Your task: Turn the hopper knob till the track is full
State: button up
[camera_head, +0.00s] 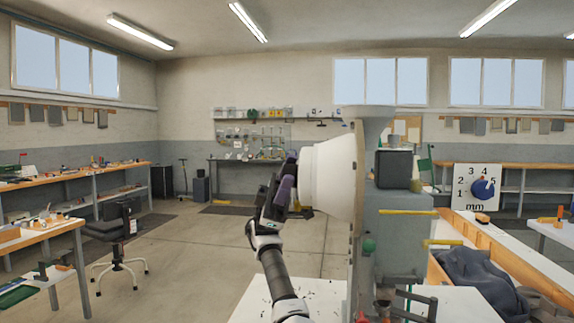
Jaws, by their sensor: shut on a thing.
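The hopper (328,178) is a large white cone-shaped drum on the side of the upright press (357,240) in the middle of the view. My gripper (287,190) is at the left, narrow side of the hopper. It is shut on a purple-grey part there, which looks like the hopper knob (286,189). The knob is largely hidden by the jaws, so its turn angle cannot be read. I cannot make out the track or any eyelets in it.
A white worktop (250,312) with small dark specks lies below the arm. Right of the press are yellow bars (408,212), a wooden-sided bin (497,249) with dark cloth, and a millimetre dial (484,188). Open floor and a chair (115,232) lie left.

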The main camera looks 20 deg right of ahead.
dwell(0.4)
jog(key=o, duration=1)
jog(key=shift+y, duration=0.3)
